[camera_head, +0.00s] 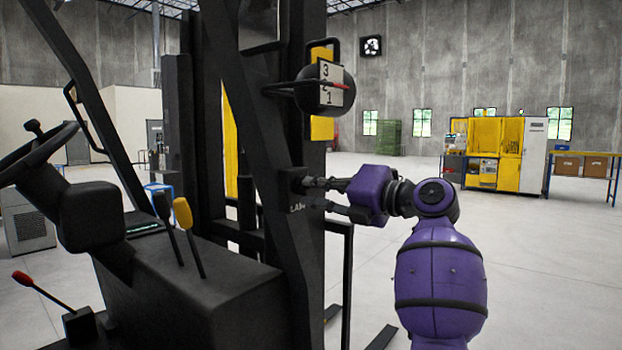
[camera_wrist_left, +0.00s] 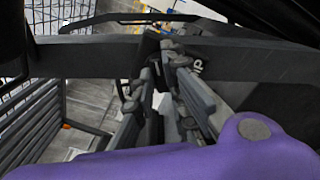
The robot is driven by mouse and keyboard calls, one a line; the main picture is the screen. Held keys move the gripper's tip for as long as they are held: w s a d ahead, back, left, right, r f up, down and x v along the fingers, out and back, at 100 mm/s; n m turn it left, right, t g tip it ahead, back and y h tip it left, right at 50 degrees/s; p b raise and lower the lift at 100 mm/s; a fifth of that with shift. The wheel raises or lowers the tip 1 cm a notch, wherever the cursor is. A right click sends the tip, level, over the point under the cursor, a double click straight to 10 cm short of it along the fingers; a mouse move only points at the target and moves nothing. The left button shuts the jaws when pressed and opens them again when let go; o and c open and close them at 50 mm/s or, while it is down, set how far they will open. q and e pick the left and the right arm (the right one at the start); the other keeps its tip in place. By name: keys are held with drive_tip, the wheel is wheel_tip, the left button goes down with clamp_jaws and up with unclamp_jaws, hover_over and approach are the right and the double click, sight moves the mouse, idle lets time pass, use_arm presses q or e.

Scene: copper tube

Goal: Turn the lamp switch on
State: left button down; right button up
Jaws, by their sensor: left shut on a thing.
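The lamp switch (camera_head: 292,178) is a small dark block on the forklift's black slanted pillar, just above white lettering that reads in part "LA". In the wrist view the end of that lettering, "MP" (camera_wrist_left: 196,67), shows on the dark bar. My left gripper (camera_head: 308,190), on the purple arm, is at the switch, with its fingers against or very near the pillar. In the wrist view the left gripper (camera_wrist_left: 163,58) has its fingertips close together at the bar, shut on the switch. The fingers hide most of the switch, so its position cannot be told. My right gripper is not in view.
The steering wheel (camera_head: 40,150) and the yellow-knobbed lever (camera_head: 183,213) are at left. A yellow machine (camera_head: 497,152) stands far back. The floor at right is clear.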

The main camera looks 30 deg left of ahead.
use_arm(q)
drive_tip(key=shift+m+p, duration=0.3)
drive_tip(key=shift+m, duration=0.3)
drive_tip(key=c, duration=1.8)
unclamp_jaws()
drive_tip(key=shift+o, duration=0.2)
drive_tip(key=d, duration=1.2)
drive_tip(key=shift+s, duration=0.45)
